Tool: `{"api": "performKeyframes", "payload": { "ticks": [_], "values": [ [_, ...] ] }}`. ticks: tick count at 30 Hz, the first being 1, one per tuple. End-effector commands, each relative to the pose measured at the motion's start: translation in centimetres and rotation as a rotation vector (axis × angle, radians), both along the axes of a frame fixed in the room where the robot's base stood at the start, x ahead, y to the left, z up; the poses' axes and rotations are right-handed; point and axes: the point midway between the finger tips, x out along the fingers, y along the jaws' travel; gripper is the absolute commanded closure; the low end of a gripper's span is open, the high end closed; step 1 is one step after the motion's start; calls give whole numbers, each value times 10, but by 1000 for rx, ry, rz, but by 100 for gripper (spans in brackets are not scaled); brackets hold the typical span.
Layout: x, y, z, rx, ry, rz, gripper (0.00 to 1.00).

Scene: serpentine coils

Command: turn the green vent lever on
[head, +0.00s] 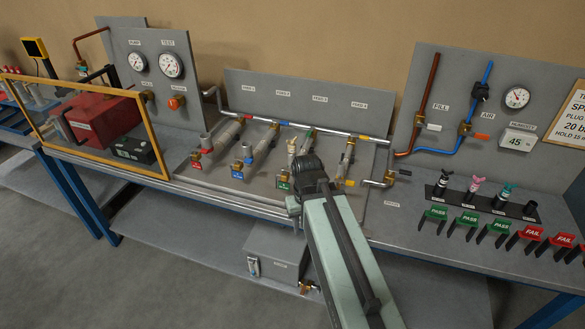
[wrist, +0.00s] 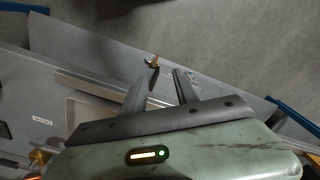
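On the bench's middle section, several short pipe branches carry coloured tags. The green tag (head: 283,186) is at the foot of the third branch, just left of my arm. A small green part (head: 309,133) shows near the top of that branch; it is too small to tell whether it is the vent lever or how it is set. My gripper (wrist: 161,78) is open and empty in the wrist view, over the bench's front edge. In the head view my dark wrist stands in front of the green branch, hides part of it, and the fingertips cannot be made out.
A red tag (head: 196,165), a blue tag (head: 237,174) and a yellow part (head: 350,183) mark neighbouring branches. A grey box (head: 275,254) with a brass valve (head: 305,288) is below the bench front. A black rack (head: 480,200) and pass/fail clips stand right.

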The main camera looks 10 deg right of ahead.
Motion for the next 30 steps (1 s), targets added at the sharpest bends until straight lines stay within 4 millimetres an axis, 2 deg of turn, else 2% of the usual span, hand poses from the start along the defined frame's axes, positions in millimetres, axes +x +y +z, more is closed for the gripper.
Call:
{"api": "performKeyframes", "payload": {
  "ticks": [1,6,9,12,15,22,26,30],
  "values": [
    [26,-2,28,0,-1,70,58],
    [117,-11,102,0,-1,478,58],
    [161,-16,133,0,0,705,58],
    [190,-20,150,0,0,868,58],
    [202,-22,155,0,0,953,58],
    [201,-22,146,0,-1,975,58],
    [201,-22,132,0,-1,974,58],
    [201,-22,108,0,-1,973,58]
  ]
}}
